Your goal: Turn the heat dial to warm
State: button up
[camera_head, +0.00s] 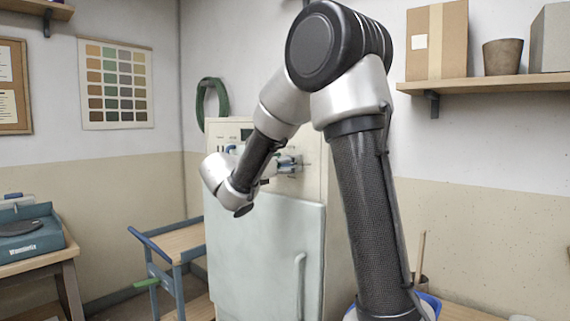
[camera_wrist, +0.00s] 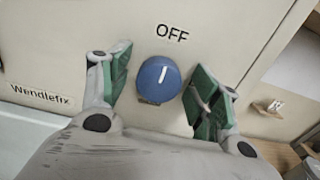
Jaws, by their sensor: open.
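The heat dial (camera_wrist: 157,81) is a round blue knob with a white pointer line, on a cream panel in the wrist view. Its line points up, tilted slightly right, towards the printed word OFF. My gripper (camera_wrist: 162,84) is open, with one green-padded finger on each side of the dial. A gap of panel shows between the dial and each finger. No label for warm is visible. In the head view my gripper (camera_head: 289,163) is at the upper front of the pale cabinet (camera_head: 262,245), and the dial cannot be made out there.
The cabinet has a vertical handle (camera_head: 300,285) on its door. A blue-framed cart (camera_head: 180,241) stands left of it. A wall shelf (camera_head: 490,84) holds boxes and a pot at the upper right.

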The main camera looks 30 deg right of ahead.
jog(key=c, duration=1)
